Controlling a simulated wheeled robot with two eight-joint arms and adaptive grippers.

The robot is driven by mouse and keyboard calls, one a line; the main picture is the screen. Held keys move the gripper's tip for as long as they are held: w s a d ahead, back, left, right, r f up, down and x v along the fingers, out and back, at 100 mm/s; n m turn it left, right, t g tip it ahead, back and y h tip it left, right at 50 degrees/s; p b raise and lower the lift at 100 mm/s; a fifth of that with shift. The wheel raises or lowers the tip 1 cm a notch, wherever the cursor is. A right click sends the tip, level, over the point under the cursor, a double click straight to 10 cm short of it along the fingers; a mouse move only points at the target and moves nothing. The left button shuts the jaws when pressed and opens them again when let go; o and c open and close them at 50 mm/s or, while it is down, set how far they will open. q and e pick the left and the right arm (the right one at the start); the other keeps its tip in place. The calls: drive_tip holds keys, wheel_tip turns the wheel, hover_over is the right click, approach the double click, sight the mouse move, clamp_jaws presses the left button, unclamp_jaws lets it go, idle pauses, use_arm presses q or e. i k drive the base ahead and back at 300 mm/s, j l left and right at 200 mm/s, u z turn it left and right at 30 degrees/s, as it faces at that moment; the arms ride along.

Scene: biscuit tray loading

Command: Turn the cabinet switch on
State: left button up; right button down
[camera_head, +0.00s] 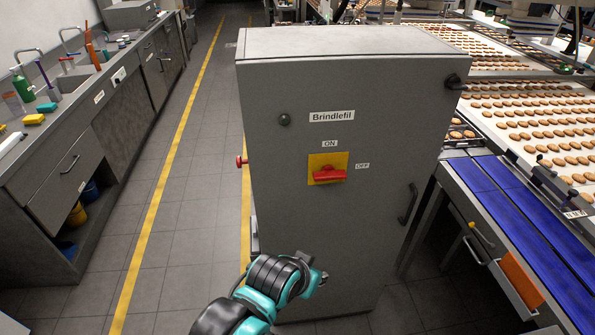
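The grey cabinet (290,220) labelled "Brindlefil" stands upright in the middle. Its switch is a red handle (330,176) on a yellow plate (327,161) on the front face. The handle lies roughly horizontal, in line with the "OFF" label (362,166) to its right. The "ON" label (330,143) is above the plate. My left arm comes in from the bottom, and its gripper end (316,279) is in front of the cabinet's lower part, well below the switch and apart from it. Its fingers cannot be made out clearly. My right gripper is not in view.
The cabinet has a dark door handle (408,204) at right and a red knob (240,161) on its left side. A blue conveyor (515,215) and biscuit trays stand to the right. A sink counter (75,125) runs along the left, with clear floor between.

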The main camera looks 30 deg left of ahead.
sight(328, 172)
drive_tip(key=u, duration=0.75)
